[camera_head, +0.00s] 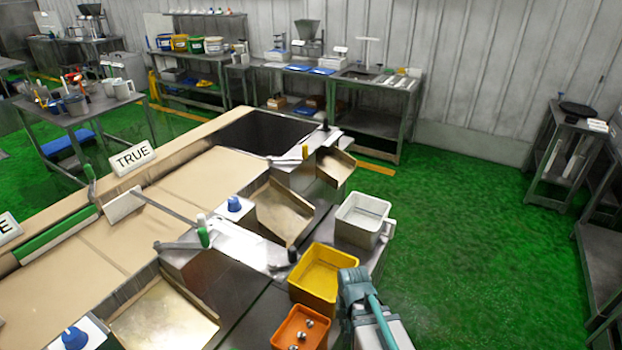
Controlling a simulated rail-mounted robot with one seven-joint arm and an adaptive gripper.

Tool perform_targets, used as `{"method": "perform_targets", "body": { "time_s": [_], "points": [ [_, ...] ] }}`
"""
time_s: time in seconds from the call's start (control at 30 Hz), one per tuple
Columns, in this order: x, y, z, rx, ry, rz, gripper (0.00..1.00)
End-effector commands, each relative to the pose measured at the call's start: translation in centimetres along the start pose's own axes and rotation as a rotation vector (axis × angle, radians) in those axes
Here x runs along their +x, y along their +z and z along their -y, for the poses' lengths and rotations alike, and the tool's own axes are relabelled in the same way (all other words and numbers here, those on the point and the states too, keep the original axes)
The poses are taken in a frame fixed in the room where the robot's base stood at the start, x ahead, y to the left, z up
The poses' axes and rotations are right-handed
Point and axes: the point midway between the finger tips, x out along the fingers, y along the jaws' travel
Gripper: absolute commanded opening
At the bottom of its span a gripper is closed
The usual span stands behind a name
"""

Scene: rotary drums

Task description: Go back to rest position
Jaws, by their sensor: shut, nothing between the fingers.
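My gripper (351,281) shows at the lower right, a grey-teal shape at the end of my arm. It is shut and holds nothing that I can see. It is at the right edge of a yellow bin (322,274) in the picture; I cannot tell whether it touches the bin. An orange bin (287,330) with a few small metallic balls stands to its lower left. My arm runs down from the gripper to the bottom edge.
A white bin (362,214) stands beyond the yellow one. A workbench (205,183) with metal trays, blue knobs, levers and a "TRUE" sign (134,158) fills the left. Tables stand along the back wall and at far right. Green floor (470,230) is clear to the right.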

Motion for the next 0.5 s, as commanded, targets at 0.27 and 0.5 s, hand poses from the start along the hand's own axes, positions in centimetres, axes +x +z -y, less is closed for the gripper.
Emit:
{"method": "perform_targets", "body": {
  "time_s": [0.27,0.5],
  "points": [
    [2.4,0.6,-7.0,-0.059,0.017,0.012,0.00],
    [7.8,4.5,-7.4,-0.067,0.020,0.105,0.00]
  ]
}}
